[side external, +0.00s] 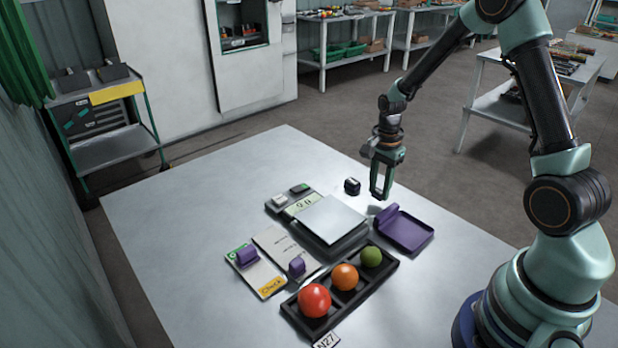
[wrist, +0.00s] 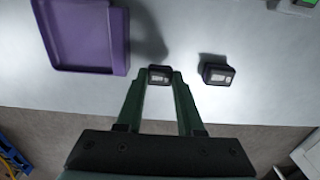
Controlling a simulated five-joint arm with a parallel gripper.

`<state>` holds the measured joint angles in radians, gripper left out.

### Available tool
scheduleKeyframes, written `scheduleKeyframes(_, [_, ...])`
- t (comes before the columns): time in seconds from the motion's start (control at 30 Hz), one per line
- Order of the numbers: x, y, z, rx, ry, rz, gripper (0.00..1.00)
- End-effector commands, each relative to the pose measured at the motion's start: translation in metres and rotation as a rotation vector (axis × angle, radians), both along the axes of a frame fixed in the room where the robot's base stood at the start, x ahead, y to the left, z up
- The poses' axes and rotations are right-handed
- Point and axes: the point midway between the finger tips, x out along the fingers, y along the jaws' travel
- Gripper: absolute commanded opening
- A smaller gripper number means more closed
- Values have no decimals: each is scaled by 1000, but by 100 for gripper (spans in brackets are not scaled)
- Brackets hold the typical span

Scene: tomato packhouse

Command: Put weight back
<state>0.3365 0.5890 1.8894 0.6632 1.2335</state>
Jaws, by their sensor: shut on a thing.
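My gripper (side external: 381,193) is shut on a small black weight (wrist: 160,75) with a pale label, seen between the fingertips in the wrist view. In the side view the fingers largely hide it. The gripper hangs over the table near its far edge, seemingly a little above the surface. A second black weight (side external: 352,186) stands on the table just left of the gripper; it also shows in the wrist view (wrist: 217,73), right of the fingers. The scale (side external: 330,220) has a bare pale plate and a lit display. An empty purple tray (side external: 408,234) lies right of the scale.
A black tray (side external: 327,325) holds a red, an orange and a green tomato in front of the scale. Cards (side external: 262,279) with purple pieces on them lie left of it. The left part of the table (side external: 185,220) is clear.

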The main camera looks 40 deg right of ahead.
Motion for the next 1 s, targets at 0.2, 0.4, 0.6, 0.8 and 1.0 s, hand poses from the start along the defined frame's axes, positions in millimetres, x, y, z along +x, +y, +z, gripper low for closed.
scheduleKeyframes(0.2, [0,0,-20,0,0,0,0])
scheduleKeyframes(0.4, [0,0,-20,0,-1,0,0])
scheduleKeyframes(0.6, [0,0,-23,0,0,0,52])
scheduleKeyframes(0.8, [0,0,-23,0,0,0,66])
scheduleKeyframes(1.0, [0,0,-21,0,-1,0,66])
